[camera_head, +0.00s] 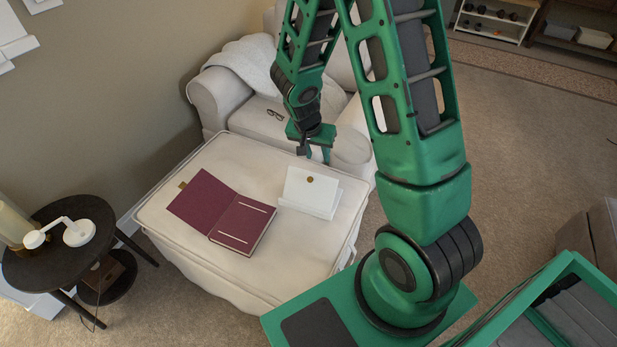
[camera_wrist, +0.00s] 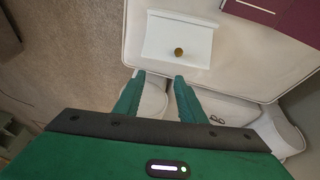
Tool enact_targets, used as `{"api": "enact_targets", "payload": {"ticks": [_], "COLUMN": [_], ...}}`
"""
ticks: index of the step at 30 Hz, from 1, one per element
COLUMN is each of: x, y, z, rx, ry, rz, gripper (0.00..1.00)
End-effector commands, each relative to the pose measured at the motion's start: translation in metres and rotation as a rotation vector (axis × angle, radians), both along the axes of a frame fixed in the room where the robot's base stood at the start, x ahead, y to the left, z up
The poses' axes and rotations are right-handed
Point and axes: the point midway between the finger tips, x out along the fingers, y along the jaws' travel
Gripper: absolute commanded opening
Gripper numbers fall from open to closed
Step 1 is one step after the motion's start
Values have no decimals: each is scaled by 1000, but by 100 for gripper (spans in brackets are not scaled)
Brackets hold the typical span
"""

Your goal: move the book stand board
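The book stand board (camera_head: 312,190) is a white panel with a round brass-coloured knob, standing on the cream ottoman (camera_head: 290,262) to the right of an open maroon book (camera_head: 222,212). My gripper (camera_head: 316,158) is above the ottoman's far edge, behind the board. In the wrist view my gripper's fingers (camera_wrist: 160,76) are spread apart with nothing between them. They do not appear to touch the board.
A cream armchair (camera_head: 225,95) with a white throw and glasses (camera_head: 275,115) stands behind the ottoman. A dark round side table (camera_head: 62,262) with a white lamp is at the left.

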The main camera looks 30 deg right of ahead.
Motion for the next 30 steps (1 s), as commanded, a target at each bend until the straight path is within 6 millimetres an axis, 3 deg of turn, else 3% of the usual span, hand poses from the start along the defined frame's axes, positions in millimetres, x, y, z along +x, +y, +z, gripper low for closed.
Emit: {"api": "enact_targets", "payload": {"ticks": [1,4,11,17,30], "x": [6,16,25,30,45], "y": [7,19,30,25,5], "z": [-16,-37,-58,-74,-135], "rx": [1,7,15,15,14], "ry": [-7,-35,-64,-64,-64], "rz": [-1,-8,-17,-18,-18], "gripper": [37,37,37,37,37]}}
